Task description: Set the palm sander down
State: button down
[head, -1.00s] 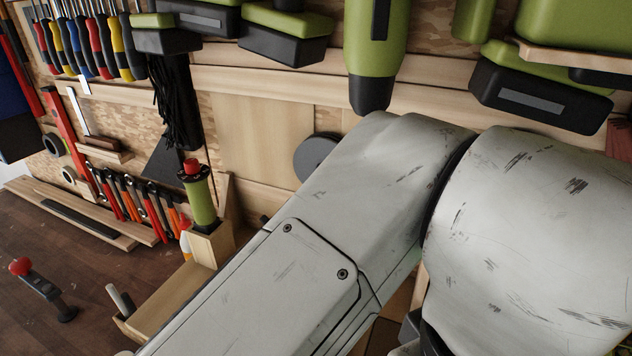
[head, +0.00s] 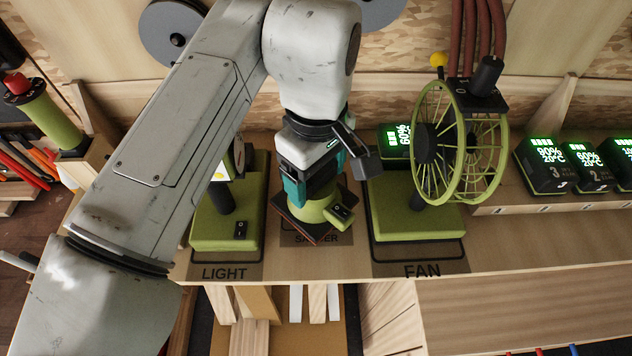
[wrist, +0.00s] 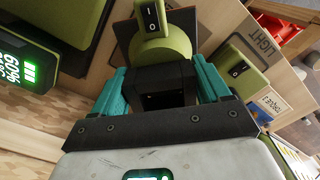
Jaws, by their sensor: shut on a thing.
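The palm sander (head: 312,207) has a green round body, a black top, a switch block and a dark square pad. It is upright over the label SANDER (head: 318,239) on the wooden shelf, its pad turned askew and partly covering the lettering. I cannot tell whether the pad touches the shelf. My gripper (head: 313,188) is above it, its teal fingers shut on the sander's top. In the wrist view the teal fingers (wrist: 160,88) flank the black top, with the green sander body (wrist: 163,50) and its switch beyond.
A green light base (head: 225,225) stands close on the left over LIGHT. A green fan (head: 460,150) stands on the right over FAN. Several chargers with lit displays (head: 545,165) line the right. The shelf's front edge (head: 400,285) is close below the sander spot.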

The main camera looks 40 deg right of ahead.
aim_at(317, 187)
jog(key=shift+f+b, duration=1.35)
jog(key=shift+f, duration=0.1)
jog(key=shift+f, duration=0.1)
grip_release()
jog(key=shift+f, duration=0.1)
